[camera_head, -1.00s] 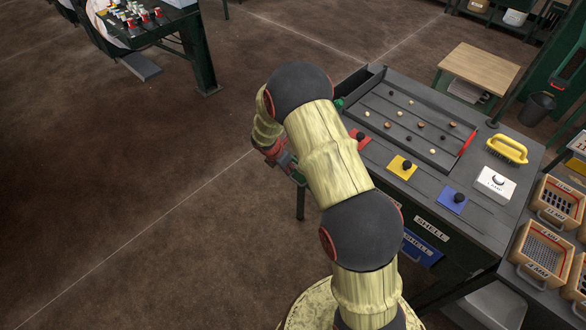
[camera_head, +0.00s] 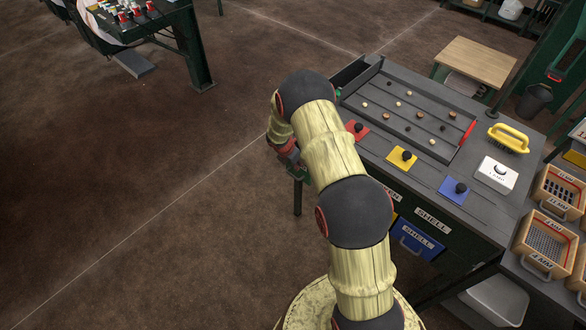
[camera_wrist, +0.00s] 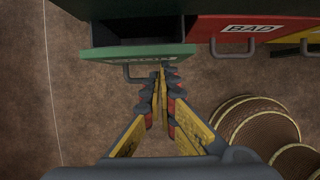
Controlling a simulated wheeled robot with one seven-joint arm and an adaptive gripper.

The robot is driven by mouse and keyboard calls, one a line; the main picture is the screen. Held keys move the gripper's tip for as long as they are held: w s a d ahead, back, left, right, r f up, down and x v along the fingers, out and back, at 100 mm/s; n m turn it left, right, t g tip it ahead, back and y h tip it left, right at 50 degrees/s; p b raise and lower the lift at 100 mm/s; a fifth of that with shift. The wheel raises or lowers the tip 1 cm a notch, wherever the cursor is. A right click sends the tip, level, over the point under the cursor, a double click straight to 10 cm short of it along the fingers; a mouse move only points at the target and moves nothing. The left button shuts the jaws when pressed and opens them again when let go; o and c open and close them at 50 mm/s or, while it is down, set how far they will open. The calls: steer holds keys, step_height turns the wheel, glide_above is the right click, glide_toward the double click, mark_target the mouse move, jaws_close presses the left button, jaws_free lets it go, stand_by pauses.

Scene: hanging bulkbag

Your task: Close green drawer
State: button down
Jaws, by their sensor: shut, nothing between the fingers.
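The green drawer (camera_wrist: 110,53) shows in the wrist view at the upper left. It is pulled out, with a dark open inside behind its front. Its grey handle (camera_wrist: 127,72) hangs on the front, and its label is too dark to read. My gripper (camera_wrist: 160,68) is shut and empty, its fingertips close to the right part of the green front by the handle; I cannot tell whether they touch. In the head view my arm hides most of the drawer fronts, and the gripper (camera_head: 297,172) is partly visible at the table's left side.
A red drawer marked BAD (camera_wrist: 250,30) is right of the green one, then a yellow drawer (camera_wrist: 300,38). A blue drawer (camera_head: 416,240) is at the table's front. The sorting table (camera_head: 470,215) carries colored knobbed plates. Floor left of my arm is clear.

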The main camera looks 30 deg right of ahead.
steer(key=shift+d, duration=0.1)
steer(key=shift+w+d+p, duration=0.2)
steer(key=shift+d+p, duration=0.15)
steer(key=shift+d, duration=0.25)
steer(key=shift+w+d+p, duration=0.2)
steer(key=shift+d+p, duration=0.15)
steer(key=shift+d, duration=0.25)
steer(key=s+a+r+b, duration=0.2)
steer(key=a+r+b, duration=0.1)
steer(key=a+r, duration=0.4)
steer(key=shift+s+r, duration=0.2)
steer(key=shift+r, duration=0.2)
